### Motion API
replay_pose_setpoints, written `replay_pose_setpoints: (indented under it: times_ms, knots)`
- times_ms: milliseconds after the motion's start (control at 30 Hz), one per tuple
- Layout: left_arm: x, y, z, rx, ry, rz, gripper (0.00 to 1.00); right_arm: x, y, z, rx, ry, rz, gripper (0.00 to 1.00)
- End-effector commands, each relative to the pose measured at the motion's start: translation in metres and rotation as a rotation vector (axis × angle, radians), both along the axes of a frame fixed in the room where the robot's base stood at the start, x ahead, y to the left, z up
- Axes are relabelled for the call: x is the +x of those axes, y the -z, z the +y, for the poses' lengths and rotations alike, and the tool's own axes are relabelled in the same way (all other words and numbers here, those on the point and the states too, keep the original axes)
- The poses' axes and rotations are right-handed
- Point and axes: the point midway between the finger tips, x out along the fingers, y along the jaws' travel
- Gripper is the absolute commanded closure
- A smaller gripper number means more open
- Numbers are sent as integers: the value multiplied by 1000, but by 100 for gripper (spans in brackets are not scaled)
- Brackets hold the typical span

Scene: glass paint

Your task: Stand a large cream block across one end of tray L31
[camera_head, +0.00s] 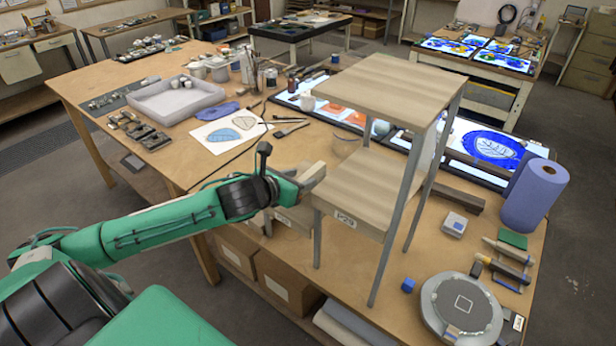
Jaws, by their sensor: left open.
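My left gripper (303,180) reaches in from the left over the bench, beside the left side of a wooden two-tier rack. It is open. A pale cream-beige block-like piece (313,174) shows at its fingertips; I cannot tell whether it is between the fingers or just beyond them. Another pale wooden piece (292,216) with a small label sits below the gripper, partly hidden by the arm and rack. No label reading L31 is legible, so I cannot tell which thing is that tray. My right gripper is out of view.
The rack (388,85) has thin grey legs and a lower shelf labelled like P29. A pale shallow tray (175,100) stands at the back left. Cardboard boxes (285,282) sit under the bench.

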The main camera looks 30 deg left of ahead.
Motion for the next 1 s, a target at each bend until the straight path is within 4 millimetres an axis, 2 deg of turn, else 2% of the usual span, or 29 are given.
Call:
replay_pose_setpoints:
  times_ms: [200, 500, 733, 1000]
  knots:
    - [15, 6, -1, -1, 0, 0, 55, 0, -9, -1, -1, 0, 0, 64]
    - [17, 8, -1, 1, 0, 1, 55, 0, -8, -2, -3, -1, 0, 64]
    - [17, 8, -1, 1, 0, 1, 100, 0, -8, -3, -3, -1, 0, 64]
    - [17, 7, -1, 1, 0, 0, 100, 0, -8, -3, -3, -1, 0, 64]
